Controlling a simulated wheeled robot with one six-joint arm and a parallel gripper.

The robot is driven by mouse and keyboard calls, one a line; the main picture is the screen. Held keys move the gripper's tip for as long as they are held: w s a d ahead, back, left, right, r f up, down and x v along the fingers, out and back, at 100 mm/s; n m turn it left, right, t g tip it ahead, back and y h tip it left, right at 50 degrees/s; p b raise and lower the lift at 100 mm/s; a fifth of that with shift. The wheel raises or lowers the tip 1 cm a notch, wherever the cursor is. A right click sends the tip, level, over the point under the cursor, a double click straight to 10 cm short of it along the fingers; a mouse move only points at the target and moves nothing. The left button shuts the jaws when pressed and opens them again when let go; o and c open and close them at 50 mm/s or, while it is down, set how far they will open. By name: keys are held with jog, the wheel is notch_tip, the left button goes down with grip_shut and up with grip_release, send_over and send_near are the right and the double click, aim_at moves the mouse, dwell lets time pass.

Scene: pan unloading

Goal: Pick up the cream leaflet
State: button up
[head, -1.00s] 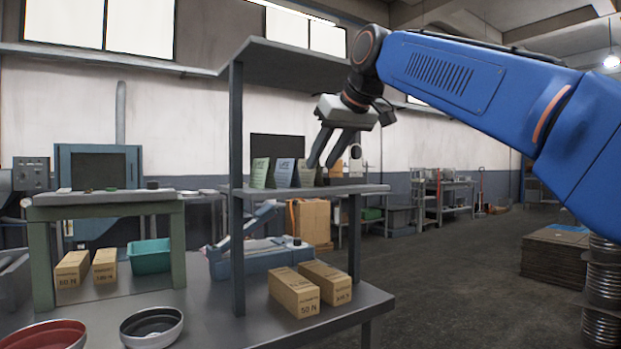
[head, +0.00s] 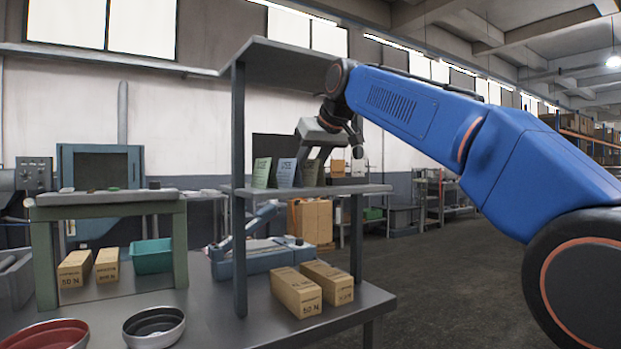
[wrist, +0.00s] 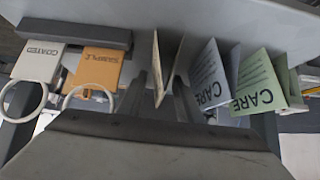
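The cream leaflet (wrist: 158,72) stands folded on the shelf and shows nearly edge-on in the wrist view. My gripper (wrist: 164,90) is open, with one finger on each side of it; I cannot tell whether either finger touches it. In the head view my gripper (head: 312,162) reaches down to the shelf top, to the right of a blue-grey leaflet (head: 286,173) and a green leaflet (head: 260,172). These two also show to the right in the wrist view, the blue-grey one (wrist: 209,82) nearer my fingers and the green one (wrist: 258,88) farther.
A sample tag (wrist: 99,67) and a coated tag (wrist: 42,62) with rings lie left of my fingers in the wrist view. The shelf (head: 350,189) has a post (head: 239,200) and an upper board (head: 285,58). Cartons (head: 297,292) stand below.

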jog(key=shift+w+a+f, duration=0.1)
jog(key=shift+w+f, duration=0.1)
jog(key=shift+f, duration=0.05)
jog(key=c, duration=0.8)
jog(key=shift+r, duration=0.15)
